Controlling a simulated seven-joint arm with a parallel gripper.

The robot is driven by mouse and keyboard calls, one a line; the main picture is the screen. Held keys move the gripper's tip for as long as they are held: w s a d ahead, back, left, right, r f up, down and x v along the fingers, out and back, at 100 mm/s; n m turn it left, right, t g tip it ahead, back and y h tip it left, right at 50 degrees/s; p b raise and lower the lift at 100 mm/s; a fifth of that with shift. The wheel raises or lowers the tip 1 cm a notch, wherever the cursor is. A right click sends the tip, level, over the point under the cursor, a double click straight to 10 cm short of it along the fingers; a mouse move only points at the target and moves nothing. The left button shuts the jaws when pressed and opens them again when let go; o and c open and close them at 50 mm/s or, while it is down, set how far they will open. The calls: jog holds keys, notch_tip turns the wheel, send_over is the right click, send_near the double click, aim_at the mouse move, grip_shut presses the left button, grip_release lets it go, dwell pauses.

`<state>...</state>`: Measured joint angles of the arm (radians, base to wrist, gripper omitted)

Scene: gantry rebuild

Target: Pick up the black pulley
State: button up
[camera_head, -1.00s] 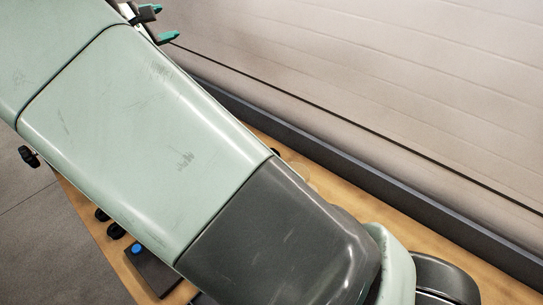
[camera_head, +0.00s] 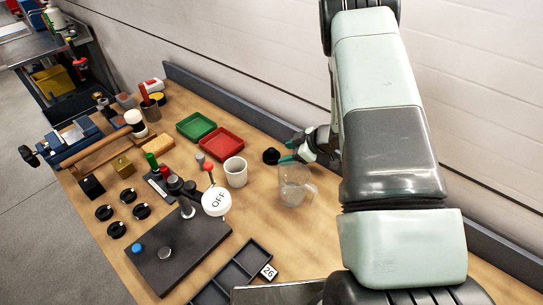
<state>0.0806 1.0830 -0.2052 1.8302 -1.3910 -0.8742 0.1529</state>
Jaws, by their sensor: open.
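A small black round piece (camera_head: 271,156), which looks like the black pulley, sits on the wooden bench near the back edge. My gripper (camera_head: 288,151) is just to its right, low near the bench, with its teal fingertips pointing left toward it. The jaws are open, and the black piece appears to lie just beyond the fingertips. The picture is too small to show whether they touch. My wrist and arm hide part of the bench to the right.
A clear jug (camera_head: 294,186) stands close in front of my gripper, with a white mug (camera_head: 236,172) to its left. Red (camera_head: 221,144) and green (camera_head: 196,126) trays lie behind. Several black knobs (camera_head: 128,196) and a dark plate (camera_head: 178,252) are at front left. A raised edge (camera_head: 240,113) runs behind.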

aim_at(273, 151)
jog(key=d+m+y, duration=0.1)
jog(key=s+d+r+t+y, duration=0.1)
jog(key=s+d+m+t+y, duration=0.1)
jog(key=d, duration=0.1)
jog(key=shift+s+r+m, duration=0.1)
jog(key=shift+r+m, duration=0.2)
jog(key=shift+r, duration=0.05)
jog(key=x, duration=0.5)
jog(key=shift+a+r, duration=0.1)
jog(key=shift+a, duration=0.15)
jog(key=x, duration=0.5)
jog(key=shift+w+a+r, duration=0.15)
jog(key=shift+w+r, duration=0.05)
jog(key=shift+w, duration=0.1)
grip_shut()
